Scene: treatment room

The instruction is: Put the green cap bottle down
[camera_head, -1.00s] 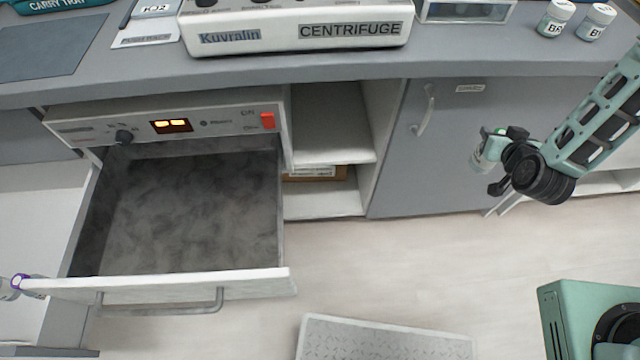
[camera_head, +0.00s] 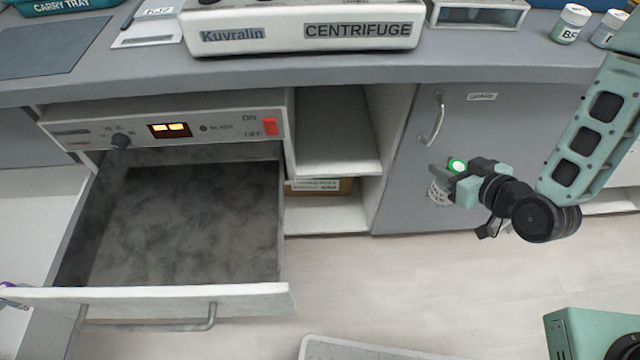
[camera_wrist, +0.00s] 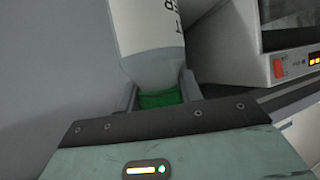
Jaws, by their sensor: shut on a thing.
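My gripper (camera_head: 448,180) is in front of the grey cupboard door, below counter height and right of the open drawer. It is shut on the green cap bottle. In the wrist view the bottle's green cap (camera_wrist: 160,98) sits between my two fingers (camera_wrist: 162,92), and the pale bottle body (camera_wrist: 150,40) with dark print reaches away beyond them. In the head view the bottle (camera_head: 437,192) is small and partly hidden by my gripper. The bottle is clear of the counter and floor.
A drawer (camera_head: 180,302) stands open with a dark, misty inside, under a panel with a red switch (camera_head: 270,126). Open shelves (camera_head: 335,165) lie between it and the cupboard door (camera_head: 480,120). The counter (camera_head: 340,68) holds a centrifuge (camera_head: 300,30) and white-capped bottles (camera_head: 570,24).

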